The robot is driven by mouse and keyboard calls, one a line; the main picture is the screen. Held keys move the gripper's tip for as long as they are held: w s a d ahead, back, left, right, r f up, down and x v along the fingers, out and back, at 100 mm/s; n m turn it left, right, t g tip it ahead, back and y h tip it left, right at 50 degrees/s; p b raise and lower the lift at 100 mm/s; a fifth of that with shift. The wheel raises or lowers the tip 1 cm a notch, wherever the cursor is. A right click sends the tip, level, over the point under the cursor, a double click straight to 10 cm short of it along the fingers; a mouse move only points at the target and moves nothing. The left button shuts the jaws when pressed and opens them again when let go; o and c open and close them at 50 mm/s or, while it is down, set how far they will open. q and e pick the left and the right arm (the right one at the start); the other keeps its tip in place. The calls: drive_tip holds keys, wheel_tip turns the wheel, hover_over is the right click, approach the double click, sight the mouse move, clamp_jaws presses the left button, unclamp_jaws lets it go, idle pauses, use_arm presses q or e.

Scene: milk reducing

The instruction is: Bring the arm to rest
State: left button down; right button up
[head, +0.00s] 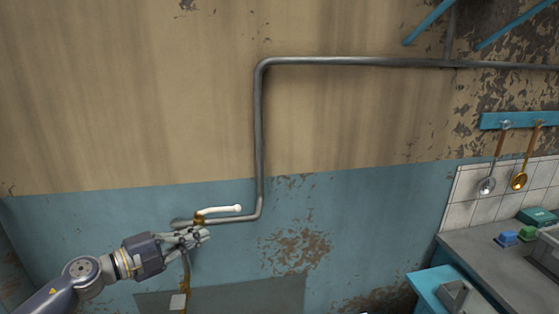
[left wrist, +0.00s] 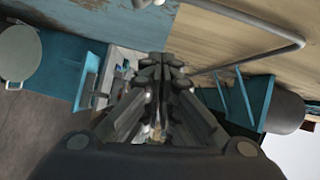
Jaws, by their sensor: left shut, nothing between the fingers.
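My left gripper (head: 197,236) is at the lower left of the head view, in front of the blue part of the wall. It is shut and empty. It is just below a white handle (head: 220,210) on the grey pipe, and I cannot tell whether they touch. In the left wrist view the gripper's fingers (left wrist: 160,68) are together in the middle of the picture. My right gripper is not in view.
A grey pipe (head: 259,130) runs up the wall and to the right. At the right are a counter (head: 480,245) with small colored items, and two ladles (head: 487,186) hanging from a blue rail (head: 515,119). The wall area between is clear.

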use_arm(q)
drive_tip(key=s+f+n+y, duration=1.25)
drive_tip(key=f+n, duration=0.35)
drive_tip(key=n, duration=0.4)
drive_tip(key=s+d+f+n+g, duration=0.15)
drive_tip(key=s+f+g, duration=0.35)
drive_tip(key=s, duration=0.6)
drive_tip(key=s+d+f+n+g, duration=0.1)
drive_tip(key=s+d+f+g, duration=0.3)
drive_tip(key=s, duration=0.8)
wheel_tip(320, 180, down, 27)
drive_tip(key=s+a+g, duration=0.1)
drive_tip(key=s+a+f+g, duration=0.1)
drive_tip(key=s+a+f, duration=0.2)
drive_tip(key=s+f, duration=1.4)
drive_tip(key=shift+b, duration=0.4)
